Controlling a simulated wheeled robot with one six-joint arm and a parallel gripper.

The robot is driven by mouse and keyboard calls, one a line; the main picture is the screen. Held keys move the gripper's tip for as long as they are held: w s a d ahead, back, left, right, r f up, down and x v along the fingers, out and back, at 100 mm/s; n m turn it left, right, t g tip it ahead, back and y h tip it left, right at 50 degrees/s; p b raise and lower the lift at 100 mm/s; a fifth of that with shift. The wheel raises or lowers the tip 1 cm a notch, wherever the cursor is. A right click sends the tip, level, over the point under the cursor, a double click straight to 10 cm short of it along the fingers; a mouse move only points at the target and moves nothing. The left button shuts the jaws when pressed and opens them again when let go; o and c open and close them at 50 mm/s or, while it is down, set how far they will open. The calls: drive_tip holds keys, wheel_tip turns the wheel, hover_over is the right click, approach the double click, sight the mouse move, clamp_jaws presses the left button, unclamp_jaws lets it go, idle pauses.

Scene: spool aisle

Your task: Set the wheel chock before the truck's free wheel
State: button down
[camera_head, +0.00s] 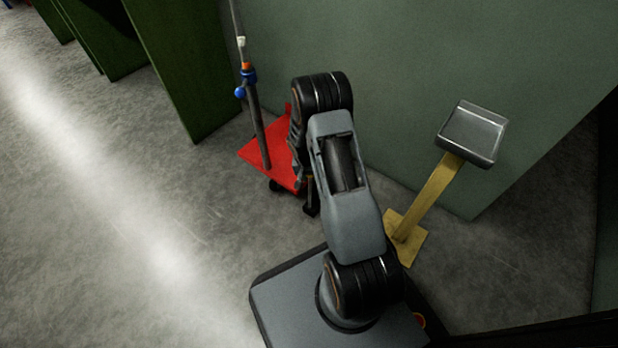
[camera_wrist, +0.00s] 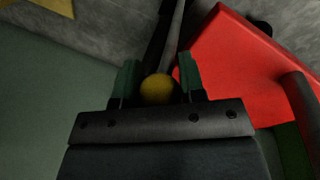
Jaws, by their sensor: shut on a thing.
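The truck's red deck (camera_head: 262,158) stands against the green wall, with an upright post bearing blue fittings; the deck also shows in the wrist view (camera_wrist: 235,65). A dark wheel (camera_head: 274,185) shows under its near corner; a dark round part (camera_wrist: 262,27) shows past the deck's edge in the wrist view. My gripper (camera_wrist: 158,76) is shut on a yellow ball-shaped knob (camera_wrist: 157,89), from which a grey rod (camera_wrist: 174,35) runs away beside the deck. I take this as the chock's handle; the chock body is not clear. My arm hides the gripper in the head view.
A yellow stand (camera_head: 432,195) with a grey tray-like top (camera_head: 474,133) is right of my arm, near the wall (camera_head: 420,60). A dark green panel (camera_head: 185,65) stands left of the truck. The concrete floor (camera_head: 120,220) at left is clear.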

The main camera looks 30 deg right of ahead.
drive_tip(key=shift+d, duration=0.1)
idle(0.3)
drive_tip(key=c, duration=0.6)
unclamp_jaws()
drive_tip(key=s+a+r+n+t+p, duration=0.15)
drive_tip(key=r+p, duration=0.55)
drive_tip(key=r, duration=0.8)
drive_tip(key=s+a+r+p, duration=0.1)
drive_tip(key=a+r+p, duration=0.2)
drive_tip(key=r+p, duration=0.85)
drive_tip(key=s+a+r+n+t+p, duration=0.1)
drive_tip(key=a+r+p, duration=0.25)
drive_tip(key=r, duration=1.55)
drive_tip(key=s+a+r+n+p, duration=0.1)
drive_tip(key=s+r+p, duration=0.3)
drive_tip(key=r, duration=0.5)
drive_tip(key=s+a+r+n+t+y+p, duration=0.1)
drive_tip(key=s+a+r+p, duration=0.1)
drive_tip(key=s+r+p, duration=0.3)
drive_tip(key=s+a+r+n+t+p, duration=0.1)
drive_tip(key=s+a+r+n+p, duration=0.1)
drive_tip(key=s+r+p, duration=0.3)
wheel_tip(320, 180, up, 9)
drive_tip(key=shift+s+a+f+y+p, duration=0.15)
drive_tip(key=shift+y+p, duration=0.25)
drive_tip(key=shift+p, duration=1.95)
